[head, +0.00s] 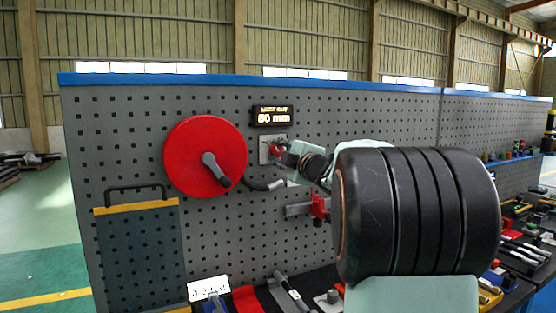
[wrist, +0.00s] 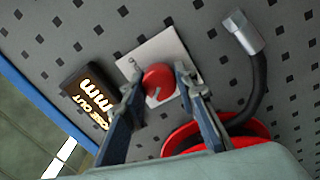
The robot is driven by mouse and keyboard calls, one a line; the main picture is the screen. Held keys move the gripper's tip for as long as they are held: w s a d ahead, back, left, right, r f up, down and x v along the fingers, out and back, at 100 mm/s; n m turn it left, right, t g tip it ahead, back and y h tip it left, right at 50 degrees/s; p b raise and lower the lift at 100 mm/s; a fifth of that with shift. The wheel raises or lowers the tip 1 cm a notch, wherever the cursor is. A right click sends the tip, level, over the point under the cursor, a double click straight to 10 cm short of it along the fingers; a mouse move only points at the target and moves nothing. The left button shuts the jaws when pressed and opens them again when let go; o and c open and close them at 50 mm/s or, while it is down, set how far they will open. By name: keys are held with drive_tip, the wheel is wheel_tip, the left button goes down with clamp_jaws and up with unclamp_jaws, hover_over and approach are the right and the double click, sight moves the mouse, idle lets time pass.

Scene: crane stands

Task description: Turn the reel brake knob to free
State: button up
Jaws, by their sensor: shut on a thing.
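The reel brake knob is a round red knob (wrist: 158,79) on a pale square plate (wrist: 168,50) fixed to the grey pegboard. It also shows small and partly hidden in the head view (head: 275,149). My gripper (wrist: 162,88) has one finger on each side of the knob and is shut on it. In the head view my gripper (head: 283,155) reaches to the board from the right, and my arm covers part of the plate. The big red reel disc (head: 190,147) with a dark crank handle (head: 215,169) is left of the knob.
A small display (head: 273,116) with a reading in mm hangs above the knob. A hose with a metal end (wrist: 243,32) runs close to the plate. A red-and-grey clamp-like fitting (head: 318,206) is lower right. Tools and a label card (head: 208,288) lie on the bench below.

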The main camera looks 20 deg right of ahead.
drive_tip(key=shift+n+b, duration=0.35)
drive_tip(key=shift+n, duration=0.35)
drive_tip(key=o, duration=1.2)
drive_tip(key=shift+c, duration=0.2)
drive_tip(key=s, duration=1.2)
drive_tip(key=shift+d+f, duration=0.2)
drive_tip(key=shift+d, duration=0.05)
